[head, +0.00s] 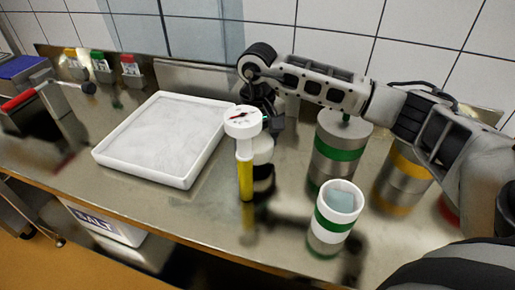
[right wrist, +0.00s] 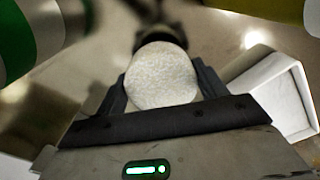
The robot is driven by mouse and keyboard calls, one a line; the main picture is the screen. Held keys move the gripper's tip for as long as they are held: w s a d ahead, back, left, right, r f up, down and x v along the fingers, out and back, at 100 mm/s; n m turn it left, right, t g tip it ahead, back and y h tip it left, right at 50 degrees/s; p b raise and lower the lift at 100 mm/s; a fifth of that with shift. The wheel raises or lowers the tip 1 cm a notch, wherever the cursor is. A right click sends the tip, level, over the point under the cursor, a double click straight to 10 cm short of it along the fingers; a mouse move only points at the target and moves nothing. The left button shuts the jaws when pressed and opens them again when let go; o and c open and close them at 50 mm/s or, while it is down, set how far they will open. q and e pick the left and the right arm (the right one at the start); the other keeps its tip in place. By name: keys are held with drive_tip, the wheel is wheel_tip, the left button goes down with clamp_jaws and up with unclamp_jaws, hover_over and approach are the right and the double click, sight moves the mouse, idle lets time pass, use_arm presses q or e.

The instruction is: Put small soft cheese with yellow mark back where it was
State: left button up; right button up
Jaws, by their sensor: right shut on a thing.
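My right gripper (head: 272,122) reaches in from the right over the worktop. It is shut on a small, round, white soft cheese (right wrist: 162,76), which sits between both fingers in the right wrist view. In the head view the cheese (head: 264,147) shows partly behind a dial-topped instrument, below the gripper. No yellow mark shows on its visible face. A dark, banded shape is under the cheese; I cannot tell whether they touch. My left gripper is not in view.
The white-dialled instrument (head: 245,178) with a yellow body stands close in front of the cheese. A white tray (head: 140,176) lies left. A green-banded metal container (head: 338,155), a white cup with green band (head: 335,222) and a yellow-banded container (head: 402,180) stand right.

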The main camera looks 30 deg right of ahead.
drive_tip(key=shift+f, duration=1.15)
drive_tip(key=shift+f, duration=0.25)
drive_tip(key=o, duration=0.8)
drive_tip(key=shift+r, duration=0.1)
